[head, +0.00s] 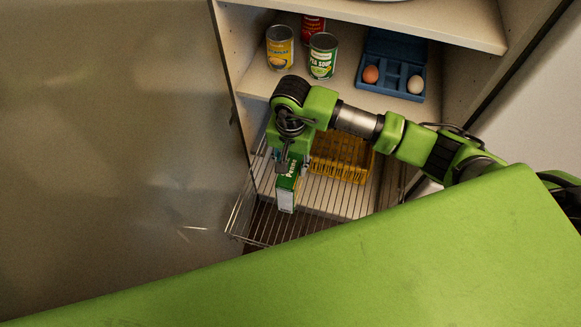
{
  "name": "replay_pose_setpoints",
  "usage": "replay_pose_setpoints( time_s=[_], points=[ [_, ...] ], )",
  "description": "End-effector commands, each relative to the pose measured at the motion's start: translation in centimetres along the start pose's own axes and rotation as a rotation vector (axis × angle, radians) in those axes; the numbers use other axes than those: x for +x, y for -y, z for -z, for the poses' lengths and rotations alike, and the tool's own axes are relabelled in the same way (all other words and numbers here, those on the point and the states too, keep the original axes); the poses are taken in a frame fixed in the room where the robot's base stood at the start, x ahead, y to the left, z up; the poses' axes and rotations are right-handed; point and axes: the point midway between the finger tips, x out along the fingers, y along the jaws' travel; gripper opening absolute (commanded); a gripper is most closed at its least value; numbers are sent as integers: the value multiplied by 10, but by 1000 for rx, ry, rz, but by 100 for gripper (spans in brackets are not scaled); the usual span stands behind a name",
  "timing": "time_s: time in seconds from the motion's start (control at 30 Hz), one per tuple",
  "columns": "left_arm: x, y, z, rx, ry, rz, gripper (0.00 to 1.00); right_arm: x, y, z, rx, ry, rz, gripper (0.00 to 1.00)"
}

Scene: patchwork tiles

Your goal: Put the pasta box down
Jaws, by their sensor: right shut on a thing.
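The pasta box (287,196) is a small green box with a whitish lower part and a label reading "Penne". My right gripper (287,166) is shut on its upper part, pointing down over the wire rack (243,224) at the shelf's lower level. The box looks upright or slightly tilted; I cannot tell whether its bottom touches the rack. The arm hides part of the gripper and of the box's top. My left gripper is not in view.
A yellow basket (352,172) stands right of the box. On the shelf above are a yellow can (279,50), a green soup can (322,57), a red can (313,28) and a blue egg tray (405,49) with two eggs. Bare rack lies left of the box.

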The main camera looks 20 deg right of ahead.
Motion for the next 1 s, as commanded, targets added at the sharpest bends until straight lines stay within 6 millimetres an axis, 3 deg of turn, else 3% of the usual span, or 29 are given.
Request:
replay_pose_setpoints(
  time_s=[0.2,0.63,0.67,0.7,1.0],
  points=[
    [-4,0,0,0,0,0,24,27,2,-1,1,3,2,0],
    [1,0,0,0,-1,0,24,34,2,0,-1,0,3,0],
    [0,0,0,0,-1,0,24,34,1,0,-1,1,1,43],
    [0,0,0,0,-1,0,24,34,1,0,-1,1,1,54],
    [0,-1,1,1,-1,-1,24,33,1,0,0,1,1,55]
  ],
)
